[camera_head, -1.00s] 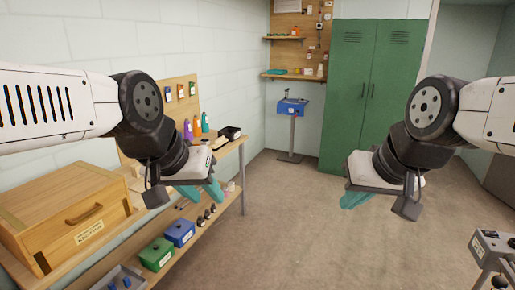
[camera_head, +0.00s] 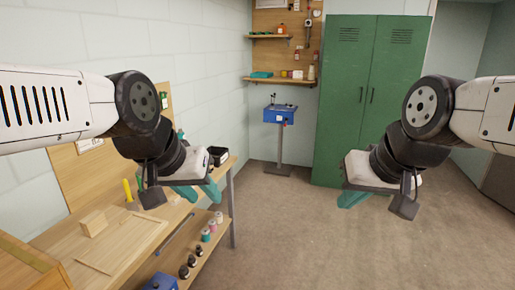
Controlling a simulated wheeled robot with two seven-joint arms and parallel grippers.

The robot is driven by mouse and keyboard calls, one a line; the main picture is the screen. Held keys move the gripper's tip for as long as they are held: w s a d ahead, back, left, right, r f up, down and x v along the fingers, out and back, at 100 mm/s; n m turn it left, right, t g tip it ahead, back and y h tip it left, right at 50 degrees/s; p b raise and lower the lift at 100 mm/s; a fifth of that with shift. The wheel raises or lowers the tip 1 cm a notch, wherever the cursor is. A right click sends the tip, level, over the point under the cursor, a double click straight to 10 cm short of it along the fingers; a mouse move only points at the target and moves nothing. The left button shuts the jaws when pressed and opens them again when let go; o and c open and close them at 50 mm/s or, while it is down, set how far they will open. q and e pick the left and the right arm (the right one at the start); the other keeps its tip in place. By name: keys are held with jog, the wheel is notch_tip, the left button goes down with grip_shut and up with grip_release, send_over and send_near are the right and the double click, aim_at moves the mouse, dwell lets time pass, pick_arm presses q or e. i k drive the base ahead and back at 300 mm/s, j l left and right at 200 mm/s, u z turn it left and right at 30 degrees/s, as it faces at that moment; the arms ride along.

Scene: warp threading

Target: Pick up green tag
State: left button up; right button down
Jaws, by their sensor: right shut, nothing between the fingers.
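A small green tag (camera_head: 163,100) shows on the upright wooden board (camera_head: 75,180) at the left, just past my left arm's wrist joint. It is partly hidden by that arm. My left gripper (camera_head: 200,194) hangs over the right part of the workbench, below and to the right of the tag and apart from it. Its teal fingers are spread with nothing seen between them. My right gripper (camera_head: 353,200) is over open floor at the right, shut and empty.
The workbench (camera_head: 130,235) carries a wooden block (camera_head: 93,222), a yellow-handled tool (camera_head: 129,194) and a black bin (camera_head: 218,156). Spools and dark bottles stand on its lower shelf. A blue box on a stand (camera_head: 280,115) and green lockers (camera_head: 370,100) are behind. The floor between is clear.

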aim_at(164, 101)
jog(key=i+z, duration=0.45)
jog(key=i, duration=1.5)
jog(key=i+j+u, duration=0.1)
jog(key=i+u, duration=0.3)
jog(key=i+l+u, duration=0.1)
jog(key=i+u, duration=0.25)
jog(key=i+l+u, duration=0.15)
jog(key=i+u, duration=0.75)
jog(key=i+l+u, duration=0.2)
jog(key=i+u, duration=0.25)
jog(key=k, duration=0.1)
